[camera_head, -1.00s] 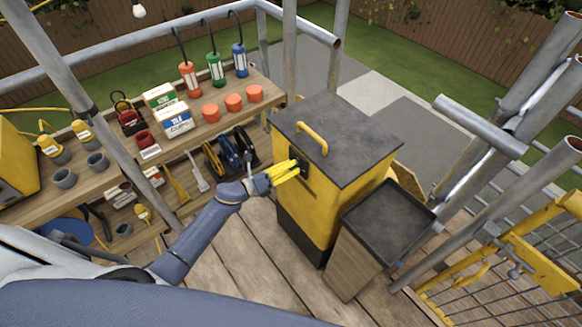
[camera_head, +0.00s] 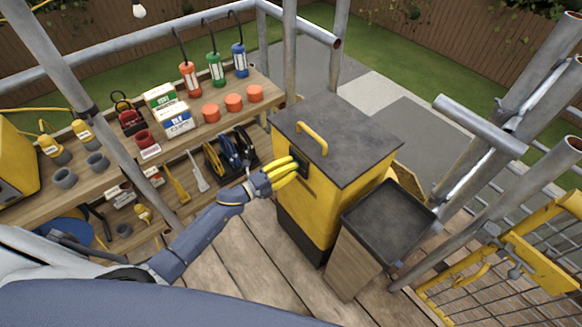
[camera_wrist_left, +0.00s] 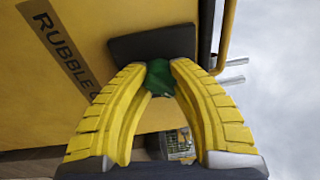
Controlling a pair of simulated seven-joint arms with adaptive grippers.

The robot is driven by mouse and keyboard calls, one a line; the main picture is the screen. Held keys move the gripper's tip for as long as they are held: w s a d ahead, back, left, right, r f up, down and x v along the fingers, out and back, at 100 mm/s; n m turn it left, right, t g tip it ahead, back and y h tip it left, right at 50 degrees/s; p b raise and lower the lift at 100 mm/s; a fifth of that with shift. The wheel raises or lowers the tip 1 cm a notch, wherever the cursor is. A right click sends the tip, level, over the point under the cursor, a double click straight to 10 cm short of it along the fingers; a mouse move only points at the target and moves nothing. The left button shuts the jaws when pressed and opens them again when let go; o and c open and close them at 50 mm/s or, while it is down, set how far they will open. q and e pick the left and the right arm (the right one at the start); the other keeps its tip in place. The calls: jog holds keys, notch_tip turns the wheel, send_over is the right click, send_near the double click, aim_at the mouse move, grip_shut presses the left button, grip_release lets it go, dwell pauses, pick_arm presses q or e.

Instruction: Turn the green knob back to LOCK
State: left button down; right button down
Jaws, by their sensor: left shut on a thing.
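The green knob (camera_wrist_left: 159,78) sits on a dark plate (camera_wrist_left: 150,45) on the side of a yellow cabinet (camera_head: 318,208) with a dark grey lid. In the left wrist view my left gripper (camera_wrist_left: 160,68) has its two yellow fingers closed on the knob, one on each side. In the head view the left gripper (camera_head: 292,166) reaches the cabinet's upper left face, and its fingers mostly hide the knob. No LOCK marking can be read. Lettering starting with "RUBBLE" (camera_wrist_left: 62,42) runs along the cabinet face. My right gripper is not in view.
A yellow handle (camera_head: 312,137) stands on the cabinet lid. A lower box with a black tray top (camera_head: 392,222) stands at its right. Shelves with lamps, orange cups and boxes (camera_head: 178,119) lie to the left. Scaffold poles and a yellow mesh gate (camera_head: 540,265) are at right.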

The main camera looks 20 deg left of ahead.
pick_arm(q)
jog(key=n, duration=0.6)
jog(key=shift+w+a+f+t+y, duration=0.1)
jog(key=shift+w+a+t+y, duration=0.05)
jog(key=shift+a+t+y, duration=0.2)
jog(key=shift+f+n+t+y, duration=0.15)
jog(key=shift+n+t+y, duration=0.1)
jog(key=shift+n, duration=2.05)
jog(key=shift+d+f, duration=0.1)
jog(key=c, duration=1.5)
grip_release()
jog(key=o, duration=0.5)
jog(key=shift+d, duration=0.15)
jog(key=shift+r, duration=0.2)
jog(key=v, duration=1.2)
jog(key=shift+f, duration=0.25)
